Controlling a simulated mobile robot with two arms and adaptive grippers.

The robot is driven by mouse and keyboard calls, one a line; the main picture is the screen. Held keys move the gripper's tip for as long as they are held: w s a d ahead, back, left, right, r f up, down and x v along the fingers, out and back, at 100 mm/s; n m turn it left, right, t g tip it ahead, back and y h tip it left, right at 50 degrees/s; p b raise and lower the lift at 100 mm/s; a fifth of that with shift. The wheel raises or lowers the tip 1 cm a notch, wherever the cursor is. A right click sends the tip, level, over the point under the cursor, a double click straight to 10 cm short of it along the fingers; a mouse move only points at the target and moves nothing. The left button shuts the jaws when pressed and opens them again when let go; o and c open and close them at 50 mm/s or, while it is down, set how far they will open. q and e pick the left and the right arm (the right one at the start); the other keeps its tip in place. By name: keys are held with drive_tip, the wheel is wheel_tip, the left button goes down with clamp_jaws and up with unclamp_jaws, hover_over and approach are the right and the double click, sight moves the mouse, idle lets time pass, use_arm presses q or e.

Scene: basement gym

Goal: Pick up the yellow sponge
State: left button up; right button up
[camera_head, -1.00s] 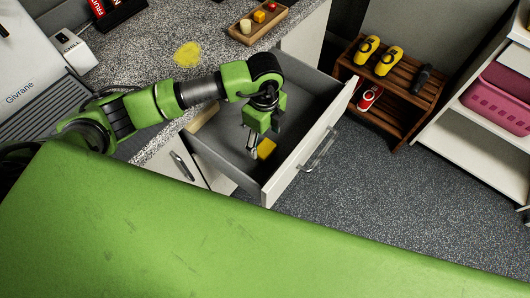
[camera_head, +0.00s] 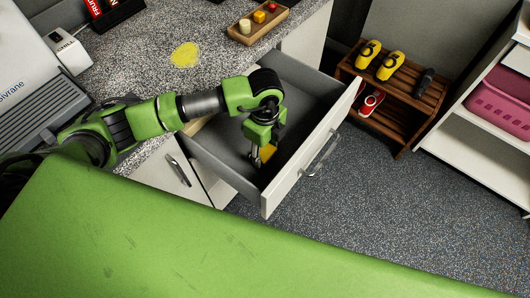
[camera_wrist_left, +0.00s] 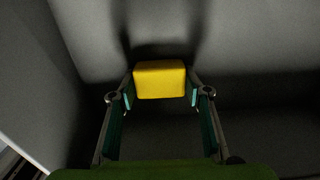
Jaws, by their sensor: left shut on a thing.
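The yellow sponge (camera_head: 267,153) is inside the open grey drawer (camera_head: 215,152), partly hidden by my gripper in the head view. My left gripper (camera_head: 257,160) reaches down into the drawer with its fingers at the sponge. In the left wrist view the sponge (camera_wrist_left: 160,80) sits between the two fingertips of my left gripper (camera_wrist_left: 161,88), which is shut on it. The drawer's inner wall and floor surround it there. How far the sponge is from the drawer floor is hard to tell. My right gripper is not in view.
The drawer front with its handle (camera_head: 321,158) sticks out over the speckled floor. The counter above holds a wooden tray (camera_head: 245,39) with small items and a yellow patch (camera_head: 185,54). A wooden rack (camera_head: 408,104) with yellow shoe-like items stands right of the drawer.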

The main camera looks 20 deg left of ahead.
sight(265, 151)
use_arm(q)
drive_tip(key=shift+r, duration=0.1)
wheel_tip(265, 151, up, 10)
drive_tip(key=shift+f+b, duration=0.1)
drive_tip(key=shift+b, duration=0.2)
drive_tip(key=shift+c, duration=1.1)
